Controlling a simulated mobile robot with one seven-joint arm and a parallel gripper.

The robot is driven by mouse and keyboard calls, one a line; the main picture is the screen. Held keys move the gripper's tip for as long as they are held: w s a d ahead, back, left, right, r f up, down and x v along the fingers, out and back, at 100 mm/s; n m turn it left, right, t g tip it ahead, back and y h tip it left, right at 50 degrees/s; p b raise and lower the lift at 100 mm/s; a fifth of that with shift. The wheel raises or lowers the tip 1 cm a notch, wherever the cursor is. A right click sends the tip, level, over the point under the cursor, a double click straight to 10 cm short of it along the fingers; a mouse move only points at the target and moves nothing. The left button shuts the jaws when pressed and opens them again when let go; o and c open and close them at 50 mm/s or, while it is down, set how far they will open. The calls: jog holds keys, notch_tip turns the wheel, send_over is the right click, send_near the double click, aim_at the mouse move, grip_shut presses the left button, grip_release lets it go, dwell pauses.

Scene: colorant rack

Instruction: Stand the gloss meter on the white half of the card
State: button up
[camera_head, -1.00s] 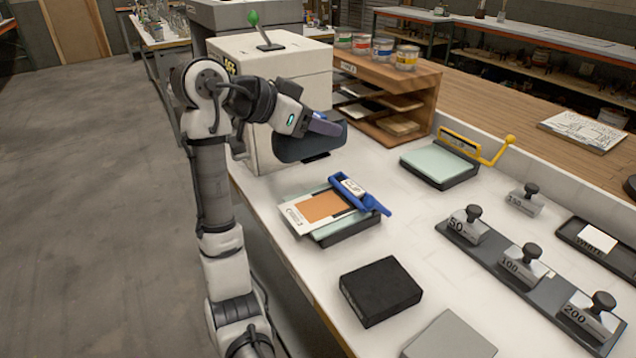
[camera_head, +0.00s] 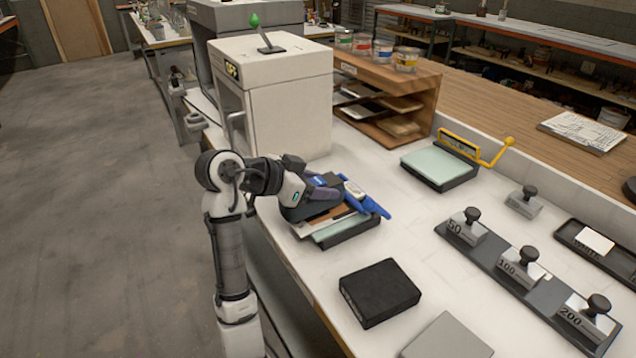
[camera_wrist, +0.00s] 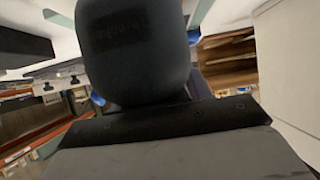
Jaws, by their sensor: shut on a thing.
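My gripper (camera_head: 318,197) is low over the card on the blue-clamped board, with its arm reaching in from the left. It is shut on the gloss meter (camera_wrist: 138,55), a dark rounded block with a faint label that fills the upper middle of the wrist view. In the head view the meter is hard to tell from the dark gripper parts. The card (camera_head: 308,229) lies on the board. A strip of its white edge, some orange coating and a little black show; the rest is hidden. Whether the meter touches the card I cannot tell.
The blue clamp (camera_head: 375,204) crosses the board close right of my gripper. A black block (camera_head: 380,292) lies in front, and a row of weights (camera_head: 520,266) stands right. The white oven (camera_head: 290,105) and wooden shelf (camera_head: 420,105) stand behind.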

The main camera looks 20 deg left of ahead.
jog(key=o, duration=1.3)
jog(key=shift+f, duration=0.1)
